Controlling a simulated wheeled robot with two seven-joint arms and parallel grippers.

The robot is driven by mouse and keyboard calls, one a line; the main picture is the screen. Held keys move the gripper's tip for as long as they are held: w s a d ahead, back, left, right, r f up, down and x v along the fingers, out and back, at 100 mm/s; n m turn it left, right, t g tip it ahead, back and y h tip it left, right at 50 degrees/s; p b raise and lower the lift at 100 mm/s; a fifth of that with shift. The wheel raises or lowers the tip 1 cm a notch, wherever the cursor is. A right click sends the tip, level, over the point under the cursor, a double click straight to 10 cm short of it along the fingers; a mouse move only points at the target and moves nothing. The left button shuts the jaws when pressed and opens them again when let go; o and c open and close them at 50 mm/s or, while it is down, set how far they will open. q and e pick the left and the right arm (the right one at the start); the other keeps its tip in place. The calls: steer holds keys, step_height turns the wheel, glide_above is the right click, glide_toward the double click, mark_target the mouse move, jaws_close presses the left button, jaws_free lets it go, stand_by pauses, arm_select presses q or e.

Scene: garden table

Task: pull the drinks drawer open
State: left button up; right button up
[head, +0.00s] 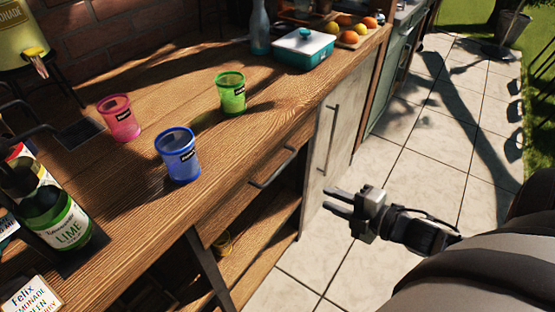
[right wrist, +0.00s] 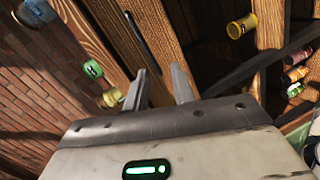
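The drawer (head: 240,208) is a wooden front under the counter's front edge, and it looks shut. Its dark bar handle (head: 272,170) runs along it; a dark bar that looks like this handle (right wrist: 143,40) shows beyond the fingers in the right wrist view. My right gripper (head: 335,203) is open and empty, out over the paving to the right of the handle and apart from it. Its two fingers (right wrist: 160,88) stand apart in the right wrist view. My left gripper is not in view. The drawer's inside is hidden.
The counter (head: 120,185) holds pink (head: 120,118), blue (head: 178,155) and green (head: 231,93) cups, and a lime bottle (head: 60,220). A pale cabinet door (head: 330,130) with an upright handle adjoins the drawer. Open shelves lie below. Tiled paving (head: 430,140) is clear.

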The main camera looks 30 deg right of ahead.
mark_target(283, 168)
steer(key=w+a+n, duration=0.1)
steer(key=w, duration=0.4)
steer(key=w+a+n+y, duration=0.1)
steer(key=w, duration=0.4)
steer(key=w+a+n, duration=0.1)
steer(key=w+a, duration=0.1)
steer(key=w, duration=0.3)
steer(key=shift+w+a+f+n+b, duration=0.1)
steer(key=shift+w+f+n+b, duration=0.05)
steer(key=shift+f+n+b, duration=0.2)
jaws_close()
